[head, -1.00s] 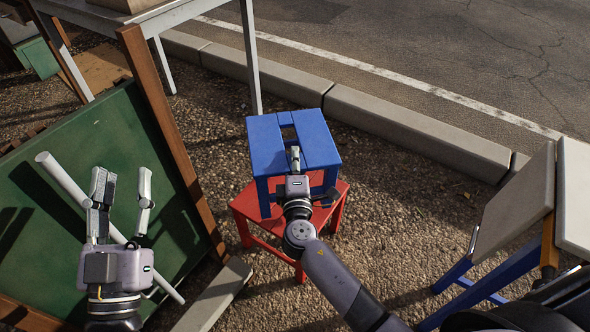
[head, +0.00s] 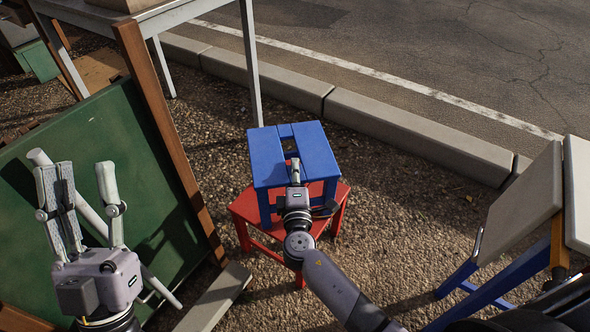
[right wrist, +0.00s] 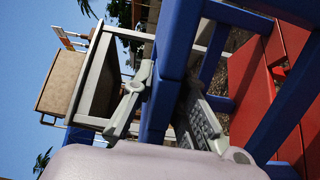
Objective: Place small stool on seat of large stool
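The small blue stool (head: 316,150) is upright above the larger red stool (head: 243,208) in the head view. My right gripper (head: 296,172) is shut on the near edge of the blue stool. In the right wrist view, its fingers flank a blue rail of the stool (right wrist: 162,75), and red slats of the larger stool (right wrist: 250,85) show to the right. The blue legs overlap the red seat in the head view; I cannot tell whether they touch it. My left gripper (head: 82,172) is open and empty at the left, away from both stools.
A green board with a wooden frame (head: 150,200) leans at the left, close to my left gripper. A grey table (head: 190,12) stands behind. A folding seat with blue legs (head: 515,195) is at the right. The kerb (head: 400,130) runs behind the stools.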

